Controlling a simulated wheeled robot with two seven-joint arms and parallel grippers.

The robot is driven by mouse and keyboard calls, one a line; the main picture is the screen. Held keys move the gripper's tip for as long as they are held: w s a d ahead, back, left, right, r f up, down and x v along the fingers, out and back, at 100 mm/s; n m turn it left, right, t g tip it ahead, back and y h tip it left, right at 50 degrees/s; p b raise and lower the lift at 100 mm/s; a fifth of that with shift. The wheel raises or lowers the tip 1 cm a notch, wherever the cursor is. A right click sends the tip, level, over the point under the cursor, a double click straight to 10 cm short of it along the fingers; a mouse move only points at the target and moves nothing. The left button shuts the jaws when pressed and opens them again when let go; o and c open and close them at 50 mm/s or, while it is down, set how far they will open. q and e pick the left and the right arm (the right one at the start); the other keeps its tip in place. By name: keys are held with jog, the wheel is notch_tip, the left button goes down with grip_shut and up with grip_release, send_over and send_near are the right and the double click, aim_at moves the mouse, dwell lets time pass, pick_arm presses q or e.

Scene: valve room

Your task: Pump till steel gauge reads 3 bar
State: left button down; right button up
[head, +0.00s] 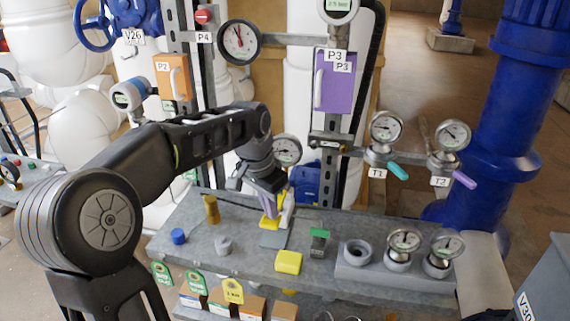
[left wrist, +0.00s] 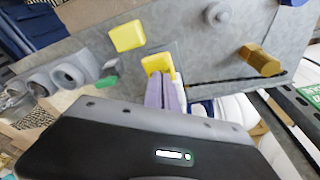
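My left gripper (head: 267,203) reaches down to a yellow-and-white piece (head: 285,207) on the grey bench. In the left wrist view its lavender fingers (left wrist: 165,95) lie almost side by side, with the yellow part (left wrist: 157,63) at their tips. I cannot tell whether anything thin is between them. Silver-rimmed gauges show: one behind my wrist (head: 287,150), one above T1 (head: 386,127), one above T2 (head: 453,135), and two in the bench block (head: 405,240) (head: 446,246). Their readings are too small to read. No part is clearly recognisable as a pump. My right gripper is out of view.
A yellow block (head: 288,262), green-topped piece (head: 319,241), grey knob (head: 223,246), blue cap (head: 178,237) and brass cylinder (head: 211,210) stand on the bench. A dark-rimmed gauge (head: 239,42) hangs by P4. A blue pipe (head: 505,110) stands right.

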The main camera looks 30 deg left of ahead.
pick_arm(q)
jog(key=shift+r+p, duration=2.15)
jog(key=shift+r, duration=0.1)
jog(key=shift+f+b, duration=1.95)
jog(key=shift+f, duration=0.7)
jog(key=shift+r, duration=0.1)
notch_tip(320, 180, up, 5)
jog(key=p, duration=0.4)
